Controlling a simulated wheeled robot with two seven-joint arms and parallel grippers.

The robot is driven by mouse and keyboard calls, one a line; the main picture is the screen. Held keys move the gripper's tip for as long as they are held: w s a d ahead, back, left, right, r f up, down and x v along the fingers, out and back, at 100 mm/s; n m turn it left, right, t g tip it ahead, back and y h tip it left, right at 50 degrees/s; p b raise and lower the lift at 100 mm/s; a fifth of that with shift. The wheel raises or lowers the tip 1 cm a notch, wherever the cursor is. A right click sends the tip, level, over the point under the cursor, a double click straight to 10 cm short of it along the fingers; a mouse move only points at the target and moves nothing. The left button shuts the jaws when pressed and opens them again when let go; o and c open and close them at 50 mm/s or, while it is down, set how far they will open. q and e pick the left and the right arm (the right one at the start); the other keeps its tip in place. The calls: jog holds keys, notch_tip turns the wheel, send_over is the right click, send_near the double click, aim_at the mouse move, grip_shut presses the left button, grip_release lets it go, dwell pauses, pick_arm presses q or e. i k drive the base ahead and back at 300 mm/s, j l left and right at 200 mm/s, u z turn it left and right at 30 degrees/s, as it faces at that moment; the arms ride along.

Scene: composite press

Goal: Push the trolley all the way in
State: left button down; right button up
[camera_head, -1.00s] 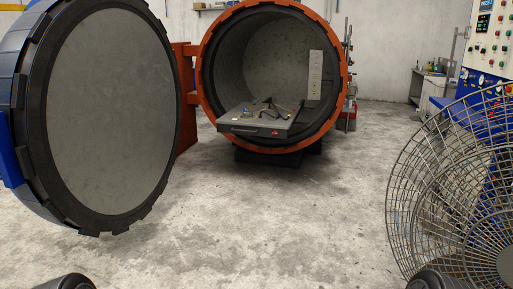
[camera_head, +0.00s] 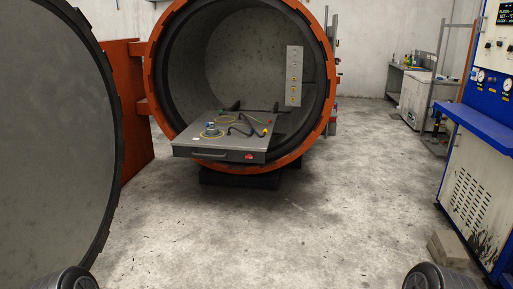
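The trolley (camera_head: 190,150) is a flat grey platform sitting partly inside the round press chamber (camera_head: 240,50). Its front end sticks out past the orange rim (camera_head: 330,95) towards me. A handle shows on its front face, with a small red mark to the right of it. Several small fittings and dark hoses lie on its top. Dark rounded parts of my arms show at the bottom left and bottom right edges. Neither gripper's fingers are in view, and nothing of mine touches the trolley.
The large open round door (camera_head: 50,150) fills the left side. A blue control cabinet (camera_head: 480,180) stands at the right, with a block (camera_head: 448,248) on the floor beside it. A workbench (camera_head: 415,90) is at the back right. The concrete floor (camera_head: 270,235) between me and the trolley is clear.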

aim_at(234, 146)
jog(key=i+l+z, duration=0.2)
jog(key=i, duration=1.1)
jog(key=i+j+z, duration=0.25)
jog(key=i, duration=1.05)
jog(key=i+l+u, duration=0.35)
jog(key=i+l, duration=0.15)
jog(key=i, duration=0.4)
jog(key=i+l+u, duration=0.3)
jog(key=i+l, duration=0.5)
jog(key=i, duration=0.1)
